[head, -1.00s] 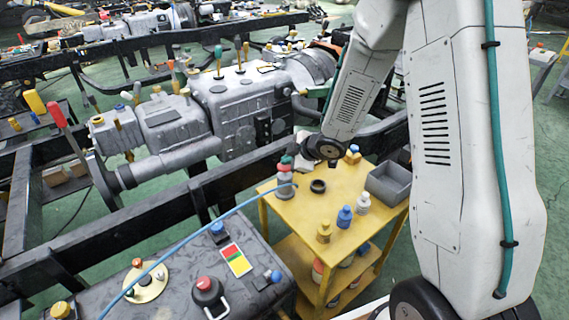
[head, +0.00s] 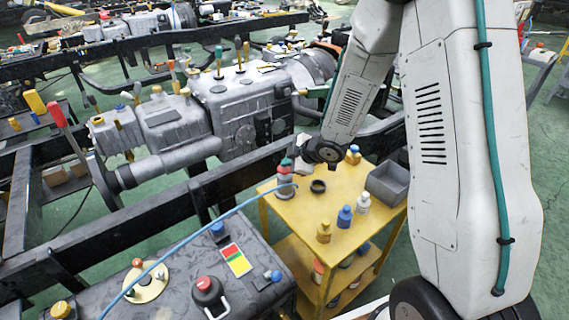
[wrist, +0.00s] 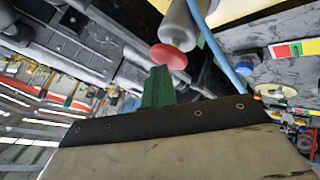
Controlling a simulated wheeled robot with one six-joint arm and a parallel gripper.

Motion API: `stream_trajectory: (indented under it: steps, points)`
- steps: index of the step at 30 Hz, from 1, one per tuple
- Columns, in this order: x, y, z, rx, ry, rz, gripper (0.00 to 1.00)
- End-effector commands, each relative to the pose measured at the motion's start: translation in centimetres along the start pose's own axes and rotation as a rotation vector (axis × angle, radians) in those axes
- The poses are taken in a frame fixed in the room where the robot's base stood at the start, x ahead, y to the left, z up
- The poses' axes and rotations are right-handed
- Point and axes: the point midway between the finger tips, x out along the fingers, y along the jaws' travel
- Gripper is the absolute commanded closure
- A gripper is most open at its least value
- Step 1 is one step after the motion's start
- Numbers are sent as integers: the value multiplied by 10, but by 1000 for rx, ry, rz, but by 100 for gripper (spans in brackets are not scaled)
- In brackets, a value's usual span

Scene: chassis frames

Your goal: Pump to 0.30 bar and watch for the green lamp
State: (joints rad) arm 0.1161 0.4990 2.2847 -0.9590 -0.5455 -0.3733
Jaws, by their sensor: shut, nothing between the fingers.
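The hand pump (head: 284,187), a grey cylinder with a red knob (head: 285,170) on top, stands upright at the left corner of the yellow trolley top. My gripper (head: 287,161) is shut, its green fingers right above the knob. In the wrist view the shut fingers (wrist: 158,88) meet or nearly meet the red knob (wrist: 168,57); I cannot tell if they press it. A blue hose (head: 220,215) runs from the pump across the dark tank (head: 185,262). A red, yellow and green plate (head: 236,260) and a brass disc (head: 147,285) are on the tank. I cannot make out a lit green lamp or a pressure reading.
The yellow trolley (head: 290,215) also carries a black ring (head: 318,187), a grey bin (head: 387,183) and several small bottles. A black chassis rail (head: 225,180) and a grey engine (head: 240,105) lie close behind the pump.

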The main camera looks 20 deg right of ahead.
Motion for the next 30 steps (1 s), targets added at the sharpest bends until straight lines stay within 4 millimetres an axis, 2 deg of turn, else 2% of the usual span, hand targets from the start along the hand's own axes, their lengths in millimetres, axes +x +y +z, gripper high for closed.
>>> stream_trajectory:
  steps: [19, 30]
  points:
    - [-20, 14, -14, -1, 0, 0, 100]
    - [-22, 16, -16, -1, 0, -1, 100]
